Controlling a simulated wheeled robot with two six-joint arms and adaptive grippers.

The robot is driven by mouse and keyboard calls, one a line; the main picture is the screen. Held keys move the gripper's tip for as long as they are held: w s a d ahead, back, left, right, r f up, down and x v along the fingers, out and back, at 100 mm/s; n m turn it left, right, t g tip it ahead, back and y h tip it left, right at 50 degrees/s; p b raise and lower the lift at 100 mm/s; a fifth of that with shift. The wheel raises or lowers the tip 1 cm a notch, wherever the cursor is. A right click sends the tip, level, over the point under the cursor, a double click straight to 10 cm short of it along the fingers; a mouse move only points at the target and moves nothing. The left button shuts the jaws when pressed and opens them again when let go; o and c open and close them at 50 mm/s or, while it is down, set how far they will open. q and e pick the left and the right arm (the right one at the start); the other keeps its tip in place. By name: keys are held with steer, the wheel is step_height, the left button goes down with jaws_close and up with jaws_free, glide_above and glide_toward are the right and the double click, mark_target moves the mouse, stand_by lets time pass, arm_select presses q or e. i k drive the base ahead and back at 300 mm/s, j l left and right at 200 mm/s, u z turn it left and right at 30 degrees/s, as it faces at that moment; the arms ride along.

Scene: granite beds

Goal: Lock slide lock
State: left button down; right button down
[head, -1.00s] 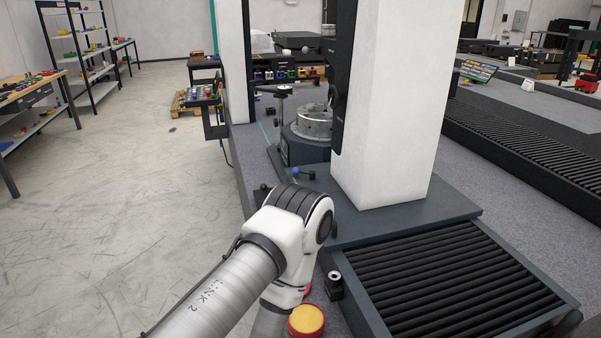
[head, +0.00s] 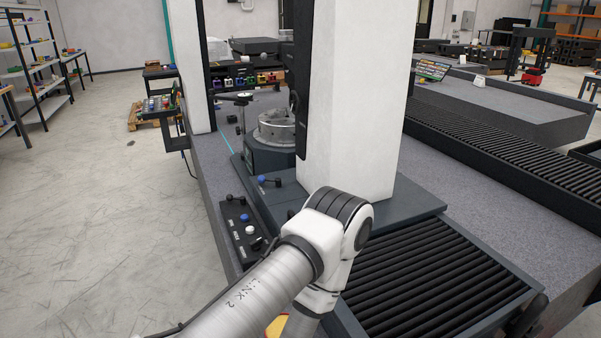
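No part is plainly marked as the slide lock, so I cannot tell which one it is. A blue-knobbed lever (head: 264,181) sits on the dark base plate left of the white column. Neither gripper is in view.
A white column (head: 347,100) rises from the base plate. A round metal table (head: 275,128) stands behind it. Black rollers (head: 440,275) lie at the lower right. A yellow button (head: 277,325) is mostly hidden by my arm. The floor at left is open.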

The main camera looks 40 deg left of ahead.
mark_target(261, 179)
steer(key=j+z, duration=0.15)
steer(key=j, duration=0.4)
steer(key=j+z, duration=0.2)
steer(key=j, duration=0.3)
steer(key=k+j+z, duration=0.15)
steer(key=j, duration=0.4)
steer(key=k+j+z, duration=0.15)
steer(key=j, duration=0.35)
steer(key=k+j, duration=0.1)
steer(key=j, duration=0.4)
steer(key=k+j, duration=0.1)
steer(key=j, duration=0.45)
steer(key=k+j, duration=0.1)
steer(key=j, duration=0.4)
steer(key=k+j, duration=0.1)
steer(key=j, duration=0.4)
steer(key=z, duration=0.05)
